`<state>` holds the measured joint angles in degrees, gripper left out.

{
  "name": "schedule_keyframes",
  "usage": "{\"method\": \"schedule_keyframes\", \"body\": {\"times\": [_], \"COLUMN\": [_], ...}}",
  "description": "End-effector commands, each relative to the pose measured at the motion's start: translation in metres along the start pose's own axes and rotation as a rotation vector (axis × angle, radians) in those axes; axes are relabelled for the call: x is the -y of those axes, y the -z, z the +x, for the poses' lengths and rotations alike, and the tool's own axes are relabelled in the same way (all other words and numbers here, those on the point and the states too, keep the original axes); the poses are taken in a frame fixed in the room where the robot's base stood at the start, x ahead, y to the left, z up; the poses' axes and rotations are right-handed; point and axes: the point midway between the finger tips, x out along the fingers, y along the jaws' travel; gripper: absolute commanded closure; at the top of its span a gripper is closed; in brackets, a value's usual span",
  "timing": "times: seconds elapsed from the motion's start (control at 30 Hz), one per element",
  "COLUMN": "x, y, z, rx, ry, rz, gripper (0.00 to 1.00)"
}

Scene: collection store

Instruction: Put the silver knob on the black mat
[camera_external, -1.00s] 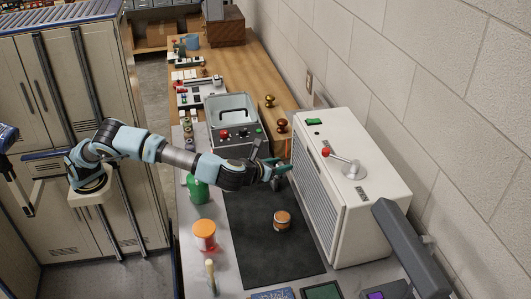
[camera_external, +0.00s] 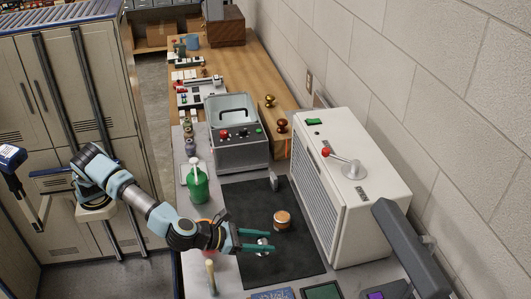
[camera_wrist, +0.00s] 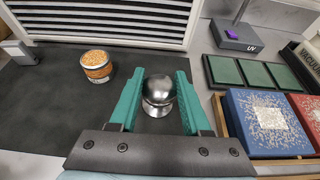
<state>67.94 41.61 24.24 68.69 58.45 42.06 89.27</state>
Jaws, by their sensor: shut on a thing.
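The silver knob (camera_wrist: 158,88) is a round, shiny ball on a short stepped base. It is upright between the two green fingers of my gripper (camera_wrist: 157,100), which is shut on it. In the external view the knob (camera_external: 263,241) shows between the fingertips of my gripper (camera_external: 255,241), over the front half of the black mat (camera_external: 236,205). I cannot tell whether its base touches the mat. The black mat (camera_wrist: 45,125) also spreads under and left of the fingers in the wrist view.
A small orange-filled jar (camera_external: 282,220) stands on the mat near my fingers. A white louvred cabinet (camera_external: 345,190) borders the mat on the right. A green bottle (camera_external: 198,187) stands left of it. A blue box (camera_wrist: 265,122) and green tiles (camera_wrist: 257,73) lie right in the wrist view.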

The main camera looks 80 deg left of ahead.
Motion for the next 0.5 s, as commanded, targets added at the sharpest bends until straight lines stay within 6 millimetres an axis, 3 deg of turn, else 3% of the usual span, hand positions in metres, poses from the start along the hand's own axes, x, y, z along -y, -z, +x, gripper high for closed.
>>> {"method": "schedule_keyframes", "body": {"times": [0.3,0.5], "x": [0.000,-0.001], "y": [0.042,0.047], "z": [0.017,0.020], "rx": [0.000,0.001], "ry": [-0.001,0.000], "rz": [0.001,-0.003], "gripper": [1.00,1.00]}}
